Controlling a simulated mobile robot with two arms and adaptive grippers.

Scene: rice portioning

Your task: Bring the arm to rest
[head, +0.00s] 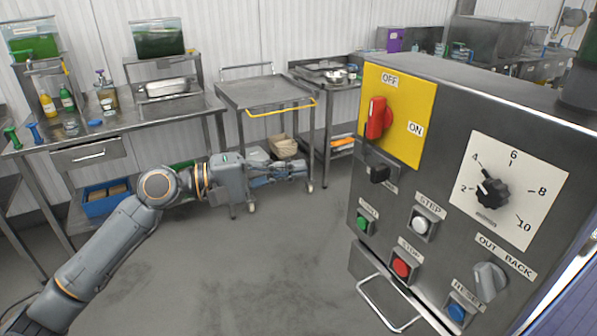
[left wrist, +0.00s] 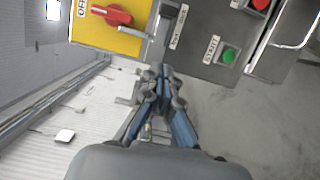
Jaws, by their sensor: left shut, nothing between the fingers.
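My left arm comes in from the left in the head view, reaching across toward the control cabinet. My left gripper (head: 306,170) is shut and empty, held in the air to the left of the cabinet and apart from it. In the left wrist view, my left gripper (left wrist: 158,72) shows with its fingers together, pointing toward the cabinet's front near the green START button (left wrist: 229,55). My right gripper is not in either view.
The cabinet (head: 455,100) stands close on the right, with a red switch (head: 378,118), a black dial (head: 491,191), buttons and a lower handle (head: 388,303). A steel cart (head: 262,95) and workbench (head: 150,120) stand behind. The floor (head: 260,285) before the cabinet is clear.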

